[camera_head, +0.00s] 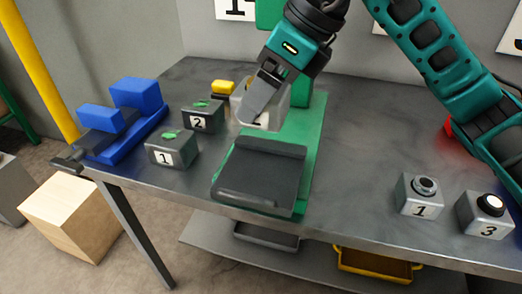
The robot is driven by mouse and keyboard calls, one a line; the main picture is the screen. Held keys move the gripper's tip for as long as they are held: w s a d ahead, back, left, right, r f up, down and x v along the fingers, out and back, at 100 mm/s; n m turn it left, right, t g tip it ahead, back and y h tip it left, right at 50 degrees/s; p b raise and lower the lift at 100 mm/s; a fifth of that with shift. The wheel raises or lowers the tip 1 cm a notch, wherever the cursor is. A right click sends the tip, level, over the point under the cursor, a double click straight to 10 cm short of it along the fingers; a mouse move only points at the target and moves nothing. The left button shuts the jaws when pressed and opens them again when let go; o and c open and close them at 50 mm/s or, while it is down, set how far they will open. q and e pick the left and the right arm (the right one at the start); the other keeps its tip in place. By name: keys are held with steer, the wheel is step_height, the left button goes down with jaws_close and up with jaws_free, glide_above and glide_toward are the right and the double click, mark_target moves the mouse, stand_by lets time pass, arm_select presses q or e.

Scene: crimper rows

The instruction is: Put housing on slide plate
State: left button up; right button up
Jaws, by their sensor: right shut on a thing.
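My right gripper (258,108) reaches down from the top centre and is shut on a light grey housing (270,119). The gripper covers much of this housing, and its dark label is only partly visible. The dark grey slide plate (259,178) lies at the front of the green base (312,133), nearer the table's front edge. The held housing is behind the slide plate in the picture, and whether it touches anything below cannot be told. Two other grey housings, marked 1 (421,196) and 3 (485,214), stand at the right. My left gripper is not in view.
Dark blocks with green tops, marked 1 (172,149) and 2 (203,115), stand left of the base. A blue vise (137,98) is at the table's left end. A small yellow thing (223,87) is behind. Table (362,150) between base and right housings is clear.

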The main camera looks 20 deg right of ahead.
step_height(320, 180, down, 11)
steer(key=shift+r+b, duration=0.1)
steer(key=shift+b, duration=0.3)
steer(key=shift+f, duration=0.3)
steer(key=o, duration=1.5)
steer(key=shift+r, duration=0.1)
